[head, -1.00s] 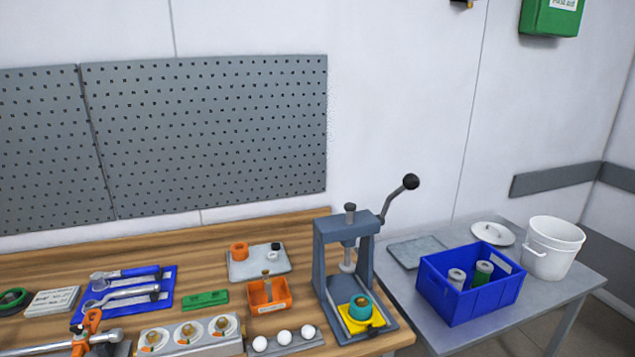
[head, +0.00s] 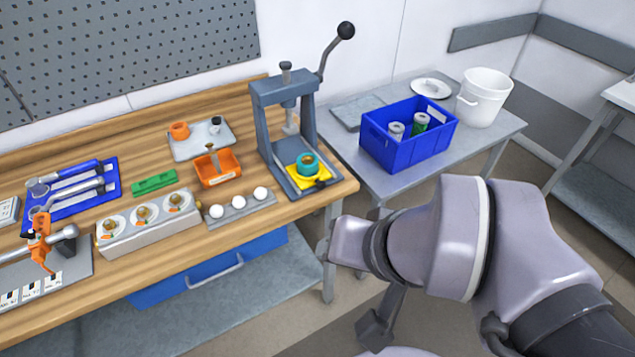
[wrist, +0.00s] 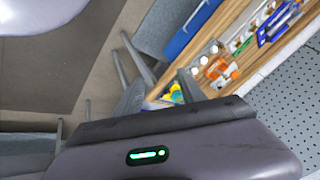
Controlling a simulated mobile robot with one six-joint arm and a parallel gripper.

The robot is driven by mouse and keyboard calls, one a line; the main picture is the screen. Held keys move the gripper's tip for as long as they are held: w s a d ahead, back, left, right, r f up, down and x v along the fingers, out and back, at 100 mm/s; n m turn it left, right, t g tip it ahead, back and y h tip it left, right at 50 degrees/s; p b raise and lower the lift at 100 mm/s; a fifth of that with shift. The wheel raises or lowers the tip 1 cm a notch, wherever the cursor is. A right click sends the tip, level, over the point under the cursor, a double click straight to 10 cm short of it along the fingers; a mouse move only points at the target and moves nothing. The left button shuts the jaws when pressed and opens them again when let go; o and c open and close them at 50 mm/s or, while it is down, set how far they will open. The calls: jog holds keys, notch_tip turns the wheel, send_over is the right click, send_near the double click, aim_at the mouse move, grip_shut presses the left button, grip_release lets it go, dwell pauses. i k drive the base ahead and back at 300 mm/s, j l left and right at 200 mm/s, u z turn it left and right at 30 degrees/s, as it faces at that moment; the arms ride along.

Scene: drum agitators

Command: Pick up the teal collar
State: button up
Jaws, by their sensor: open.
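The teal collar (head: 307,165) sits on the yellow plate (head: 309,181) at the base of the grey arbor press (head: 265,130), under its raised ram. Something orange-brown shows inside its opening. In the head view my arm covers the lower right and I cannot make out the fingers.
Left of the press are an orange bin (head: 217,169), white balls on a grey strip (head: 238,205) and a three-dial block (head: 145,222). A blue crate (head: 408,135) and white bucket (head: 484,97) stand on the side table. The press frame and lever (head: 335,50) rise around the collar.

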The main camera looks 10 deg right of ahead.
aim_at(304, 171)
jog(key=i+l+u, duration=0.15)
jog(key=u, duration=0.25)
jog(key=i+l+u, duration=0.25)
jog(key=u, duration=0.2)
jog(key=i+l+u, duration=0.2)
jog(key=u, duration=0.2)
jog(key=i+l+u, duration=0.15)
jog(key=l+u, duration=0.25)
